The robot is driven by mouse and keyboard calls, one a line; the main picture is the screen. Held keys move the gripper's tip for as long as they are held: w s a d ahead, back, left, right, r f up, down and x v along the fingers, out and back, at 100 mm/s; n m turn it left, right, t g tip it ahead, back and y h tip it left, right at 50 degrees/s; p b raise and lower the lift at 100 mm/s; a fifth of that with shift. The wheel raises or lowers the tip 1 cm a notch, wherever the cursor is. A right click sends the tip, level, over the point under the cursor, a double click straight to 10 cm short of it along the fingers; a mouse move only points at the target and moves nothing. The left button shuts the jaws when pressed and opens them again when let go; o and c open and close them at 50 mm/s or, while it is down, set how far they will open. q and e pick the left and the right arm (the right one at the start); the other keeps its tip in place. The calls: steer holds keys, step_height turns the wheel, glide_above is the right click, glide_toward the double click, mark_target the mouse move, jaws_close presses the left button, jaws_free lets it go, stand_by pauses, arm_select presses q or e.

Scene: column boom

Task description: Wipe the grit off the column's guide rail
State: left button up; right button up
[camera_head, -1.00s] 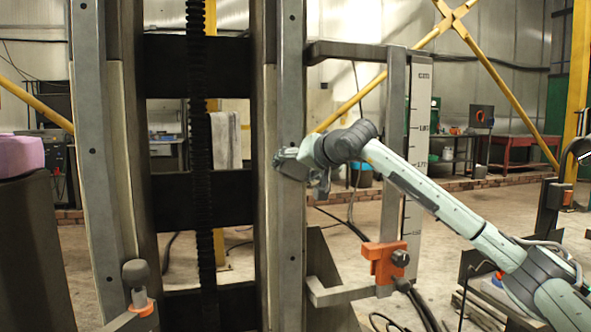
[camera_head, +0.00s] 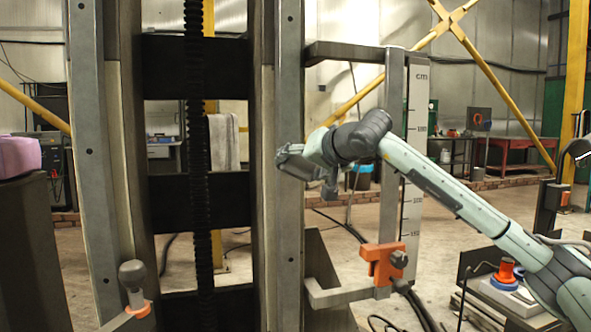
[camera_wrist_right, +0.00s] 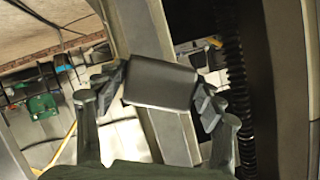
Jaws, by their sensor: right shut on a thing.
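The column stands upright with two pale grey guide rails, one on the left (camera_head: 85,150) and one on the right (camera_head: 291,80). My right gripper (camera_head: 285,160) is at the right rail, about mid-height in the head view. In the right wrist view its fingers (camera_wrist_right: 160,95) are shut on a dark grey block (camera_wrist_right: 160,83), which lies over the rail (camera_wrist_right: 135,30). I cannot tell whether the block touches the rail face. No grit can be made out. My left gripper is not in view.
An orange clamp (camera_head: 383,263) sits on a bracket beside a white scale (camera_head: 416,150), right of the column. A pink block (camera_head: 18,155) rests on a dark stand at the left. A knob (camera_head: 133,275) rises at the lower left. A black ribbed screw (camera_head: 196,150) runs between the rails.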

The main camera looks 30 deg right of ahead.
steer(key=shift+s+a, duration=0.15)
steer(key=shift+s, duration=0.4)
steer(key=shift+s+a+b, duration=0.2)
steer(key=shift+s+b, duration=0.1)
steer(key=shift+s, duration=0.45)
steer(key=shift+s+a+b, duration=0.15)
steer(key=shift+s+b, duration=0.15)
steer(key=shift+s, duration=0.4)
